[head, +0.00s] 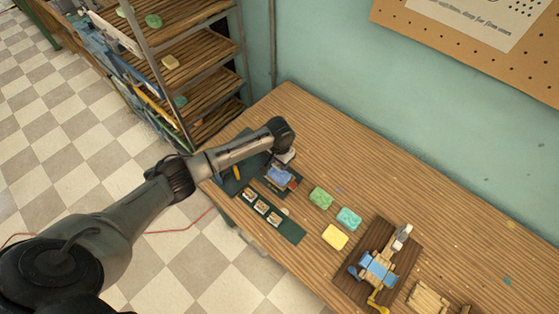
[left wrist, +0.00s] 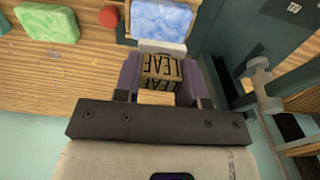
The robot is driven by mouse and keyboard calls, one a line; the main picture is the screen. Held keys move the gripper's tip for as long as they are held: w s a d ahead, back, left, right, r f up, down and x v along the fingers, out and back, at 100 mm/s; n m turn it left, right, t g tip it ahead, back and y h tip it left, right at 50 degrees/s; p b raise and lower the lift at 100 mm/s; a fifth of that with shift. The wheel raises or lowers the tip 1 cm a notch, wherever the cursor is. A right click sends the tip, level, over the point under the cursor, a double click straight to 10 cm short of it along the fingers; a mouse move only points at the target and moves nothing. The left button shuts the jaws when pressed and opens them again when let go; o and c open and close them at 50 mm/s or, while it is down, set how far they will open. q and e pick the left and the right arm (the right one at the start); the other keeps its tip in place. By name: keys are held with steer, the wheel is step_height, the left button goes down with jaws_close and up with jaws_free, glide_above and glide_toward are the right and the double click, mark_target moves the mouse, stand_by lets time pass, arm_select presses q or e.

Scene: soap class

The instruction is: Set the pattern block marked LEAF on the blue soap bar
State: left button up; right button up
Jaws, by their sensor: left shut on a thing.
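In the head view my left gripper (head: 286,157) is over the table at the far edge of the blue soap bar (head: 280,175); the block is hidden there. The blue soap bar also shows in the left wrist view (left wrist: 162,19), just beyond the block. I cannot tell how high the block is above the soap's level. My right gripper is not in view.
A green soap (head: 320,198), a teal soap (head: 349,218) and a yellow soap (head: 334,237) lie right of the blue one. A wooden board (head: 357,262) with tools is farther right. Shelves (head: 205,60) stand at back left.

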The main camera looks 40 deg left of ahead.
mark_target(279, 174)
arm_select(q)
steer(key=shift+f+b, duration=1.65)
steer(key=shift+b, duration=0.2)
steer(key=shift+f, duration=0.8)
steer(key=shift+r+p, duration=0.1)
steer(key=shift+p, duration=0.7)
steer(key=shift+f, duration=0.45)
stand_by(0.4)
steer(key=shift+f, duration=0.2)
stand_by(0.3)
steer(key=o, duration=1)
steer(key=shift+o, duration=0.3)
